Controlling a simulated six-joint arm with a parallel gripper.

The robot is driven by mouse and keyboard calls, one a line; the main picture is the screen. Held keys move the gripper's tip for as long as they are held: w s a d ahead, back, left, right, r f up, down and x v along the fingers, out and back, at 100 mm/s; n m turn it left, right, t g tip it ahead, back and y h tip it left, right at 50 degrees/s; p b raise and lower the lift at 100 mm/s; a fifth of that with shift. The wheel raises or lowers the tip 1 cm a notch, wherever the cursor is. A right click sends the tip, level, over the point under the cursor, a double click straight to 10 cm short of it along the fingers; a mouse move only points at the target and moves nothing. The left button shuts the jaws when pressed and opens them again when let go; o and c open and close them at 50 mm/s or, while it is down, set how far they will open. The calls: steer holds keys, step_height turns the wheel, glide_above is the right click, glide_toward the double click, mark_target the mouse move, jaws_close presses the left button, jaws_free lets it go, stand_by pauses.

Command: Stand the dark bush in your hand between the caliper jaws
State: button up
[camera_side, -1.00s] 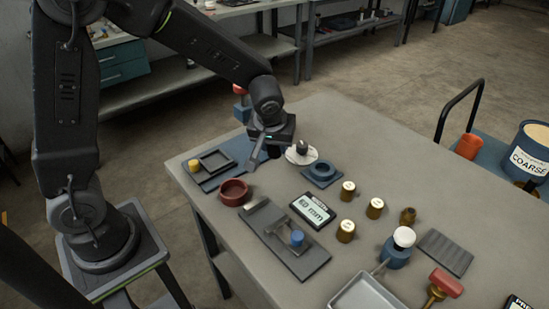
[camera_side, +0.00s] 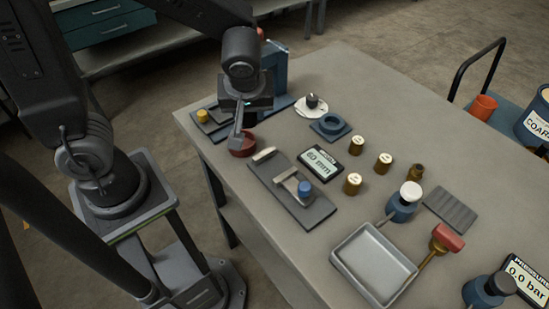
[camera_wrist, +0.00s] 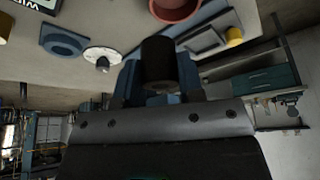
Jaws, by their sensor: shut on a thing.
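The caliper is a dark grey plate (camera_side: 315,212) with a pale jaw (camera_side: 264,154) at its far left end and a second pale jaw (camera_side: 286,178) with a blue knob (camera_side: 305,188). A gap lies between the jaws. My gripper (camera_side: 238,138) hangs left of the caliper, above the table and in front of the red bowl. The wrist view shows it shut on the dark bush (camera_wrist: 158,62), a short dark cylinder. The bush is hard to tell from the fingers in the side view.
The red bowl (camera_side: 246,150) stands close by my gripper. A display reading about 60 mm (camera_side: 320,164) lies right of the caliper. Several brass weights (camera_side: 353,184), a blue ring block (camera_side: 331,126), a white disc (camera_side: 303,112) and a grey tray (camera_side: 374,265) stand around.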

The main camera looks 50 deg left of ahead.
glide_above(274, 164)
steer(key=d, duration=0.1)
steer(key=f, duration=0.2)
steer(key=s+f, duration=0.1)
steer(key=f, duration=0.1)
steer(key=shift+f, duration=0.2)
steer(key=shift+d+f, duration=0.15)
steer(key=shift+f, duration=1.9)
steer(key=shift+f, duration=0.1)
steer(key=o, duration=0.7)
steer(key=shift+f, duration=0.1)
